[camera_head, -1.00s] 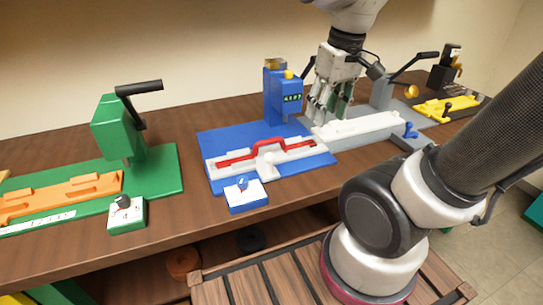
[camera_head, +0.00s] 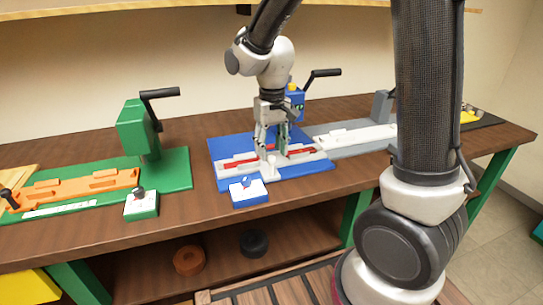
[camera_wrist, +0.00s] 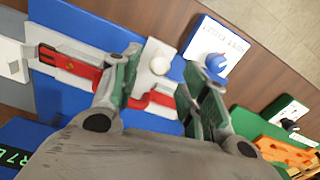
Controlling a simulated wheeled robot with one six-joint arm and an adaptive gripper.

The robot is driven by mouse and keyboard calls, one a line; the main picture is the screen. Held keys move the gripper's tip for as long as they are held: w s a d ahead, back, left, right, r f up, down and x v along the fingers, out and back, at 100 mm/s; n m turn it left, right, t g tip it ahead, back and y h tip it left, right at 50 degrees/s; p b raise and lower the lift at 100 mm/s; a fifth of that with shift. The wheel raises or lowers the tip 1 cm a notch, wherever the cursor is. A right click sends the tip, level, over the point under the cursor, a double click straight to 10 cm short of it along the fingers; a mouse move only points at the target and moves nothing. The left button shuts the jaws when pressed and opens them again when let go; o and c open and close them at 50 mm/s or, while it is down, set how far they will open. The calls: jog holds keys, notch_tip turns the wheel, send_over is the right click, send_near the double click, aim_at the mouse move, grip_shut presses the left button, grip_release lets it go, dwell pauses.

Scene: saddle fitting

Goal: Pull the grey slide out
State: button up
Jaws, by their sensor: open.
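My gripper (camera_head: 273,150) is open and points down over the blue station (camera_head: 219,147). A light grey slide body (camera_head: 238,170) lies there with a red bar (camera_head: 239,162) along it. In the wrist view my fingers (camera_wrist: 160,85) stand on either side of the red part (camera_wrist: 155,98). I cannot tell whether they touch it. A round white knob (camera_wrist: 161,68) sits on the slide between the fingertips. To the right, the grey station (camera_head: 345,151) carries a pale slide (camera_head: 365,136); my arm hides its right end.
A blue crank unit (camera_head: 296,104) stands behind the blue station. A small box with a blue knob (camera_head: 248,192) sits in front. The green station (camera_head: 180,160) with its orange slide (camera_head: 75,187) is to the left. My own arm link covers the right of the table.

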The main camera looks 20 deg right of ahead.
jog(key=shift+f, duration=1.4)
grip_shut()
jog(key=shift+s, duration=0.15)
